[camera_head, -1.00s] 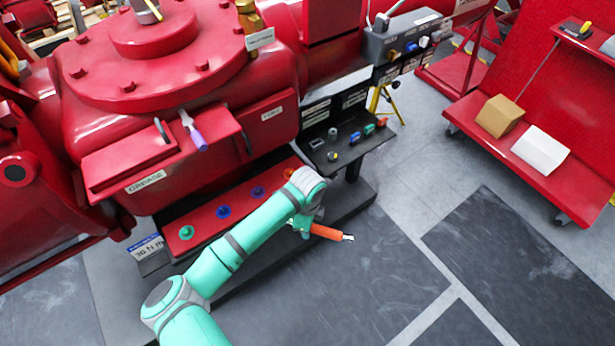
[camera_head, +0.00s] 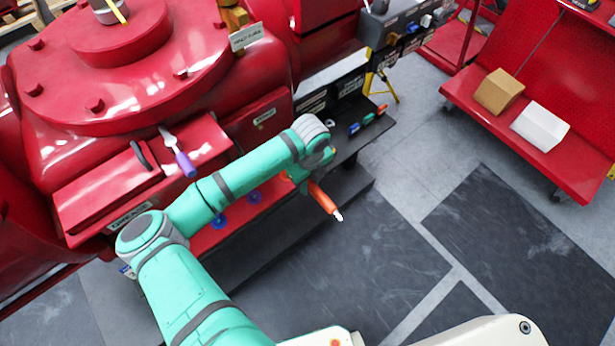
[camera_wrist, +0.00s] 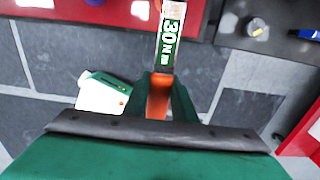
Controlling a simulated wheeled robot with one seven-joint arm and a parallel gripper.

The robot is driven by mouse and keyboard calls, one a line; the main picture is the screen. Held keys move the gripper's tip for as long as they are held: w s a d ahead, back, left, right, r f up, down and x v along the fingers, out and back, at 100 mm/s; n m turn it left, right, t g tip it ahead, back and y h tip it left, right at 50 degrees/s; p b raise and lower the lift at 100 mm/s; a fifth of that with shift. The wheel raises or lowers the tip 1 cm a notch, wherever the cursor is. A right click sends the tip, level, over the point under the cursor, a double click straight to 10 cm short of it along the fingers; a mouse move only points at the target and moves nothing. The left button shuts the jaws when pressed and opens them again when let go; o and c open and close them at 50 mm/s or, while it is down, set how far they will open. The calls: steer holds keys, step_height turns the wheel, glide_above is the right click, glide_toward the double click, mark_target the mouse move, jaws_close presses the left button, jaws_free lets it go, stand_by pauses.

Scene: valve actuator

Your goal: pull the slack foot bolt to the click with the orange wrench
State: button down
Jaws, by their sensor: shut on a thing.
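My gripper (camera_head: 303,180) is shut on the orange wrench (camera_head: 322,197), which sticks out toward the lower right, its pale tip over the dark floor. In the wrist view the wrench's orange part (camera_wrist: 158,97) sits between the fingers of my gripper (camera_wrist: 160,88), and a green band marked "30 N m" (camera_wrist: 170,38) lies beyond. Two blue foot bolts (camera_head: 219,221) (camera_head: 253,196) show on the red strip at the machine's foot. My arm hides other parts of this strip. I cannot tell which bolt is slack. The wrench appears apart from the visible bolts.
A dark shelf (camera_head: 345,148) with small coloured parts juts out near my gripper. A purple-handled tool (camera_head: 183,160) lies on the red machine. A red rack (camera_head: 520,135) with a cardboard box (camera_head: 498,91) and a white box (camera_head: 540,127) stands right. Floor between is clear.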

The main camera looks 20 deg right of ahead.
steer(key=shift+w+a, duration=0.1)
stand_by(0.3)
steer(key=shift+f, duration=0.1)
steer(key=shift+f, duration=0.35)
step_height(320, 180, down, 4)
steer(key=shift+f, duration=0.1)
stand_by(0.4)
stand_by(0.4)
steer(key=shift+f, duration=1.05)
stand_by(1.3)
steer(key=shift+a, duration=0.1)
